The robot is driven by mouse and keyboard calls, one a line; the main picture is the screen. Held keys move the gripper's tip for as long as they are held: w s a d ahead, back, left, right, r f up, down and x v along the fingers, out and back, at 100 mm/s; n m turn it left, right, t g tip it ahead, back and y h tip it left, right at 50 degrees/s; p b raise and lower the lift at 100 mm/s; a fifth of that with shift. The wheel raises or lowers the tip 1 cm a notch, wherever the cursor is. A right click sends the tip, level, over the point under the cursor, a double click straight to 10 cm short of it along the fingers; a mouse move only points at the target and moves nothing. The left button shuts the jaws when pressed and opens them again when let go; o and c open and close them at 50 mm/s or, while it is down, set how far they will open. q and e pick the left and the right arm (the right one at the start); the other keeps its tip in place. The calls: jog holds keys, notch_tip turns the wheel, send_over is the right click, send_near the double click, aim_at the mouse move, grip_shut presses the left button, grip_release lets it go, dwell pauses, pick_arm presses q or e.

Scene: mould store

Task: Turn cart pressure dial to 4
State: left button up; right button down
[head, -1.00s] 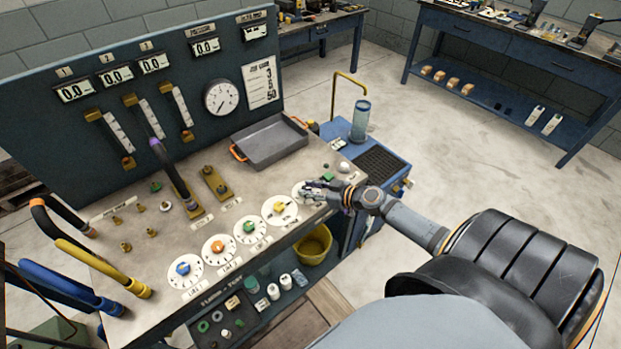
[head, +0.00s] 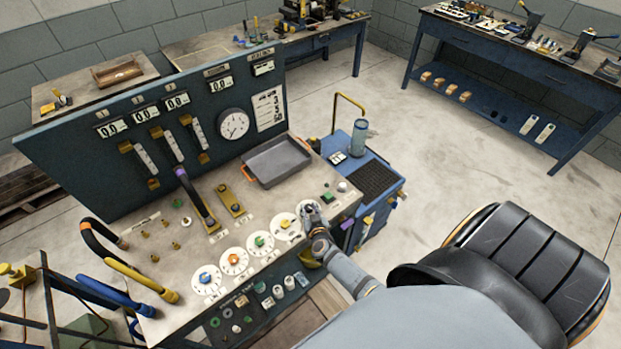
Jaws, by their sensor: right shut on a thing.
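A row of white round dials runs along the front of the cart's worktop. They have a blue knob (head: 205,277), an orange knob (head: 233,259), a green knob (head: 259,241) and a yellow knob (head: 286,223). The rightmost white dial (head: 300,206) is partly covered by my right gripper (head: 309,210). That gripper comes down over it from the front right and is shut on its knob, which is mostly hidden. I cannot read the dial's number or label. My left gripper is out of view.
A grey tray (head: 277,163) lies behind the dials. A back panel (head: 75,160) carries a gauge (head: 234,124) and displays. Black and yellow levers rise at the left. A blue trolley (head: 391,163) stands right of the cart. Open floor lies beyond.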

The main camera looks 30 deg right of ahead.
jog(key=shift+w+a+m+g+h+p, duration=0.1)
jog(key=shift+a+m+g+h+p, duration=0.1)
jog(key=shift+m+g+h, duration=0.4)
jog(key=shift+a+m+g+h+p, duration=0.15)
jog(key=shift+m+g+h, duration=0.15)
jog(key=shift+m+h, duration=0.6)
jog(key=shift+d, duration=0.15)
jog(key=c, duration=1)
grip_release()
jog(key=shift+h, duration=0.3)
jog(key=v, duration=0.7)
jog(key=shift+a+r, duration=0.15)
jog(key=shift+a, duration=0.05)
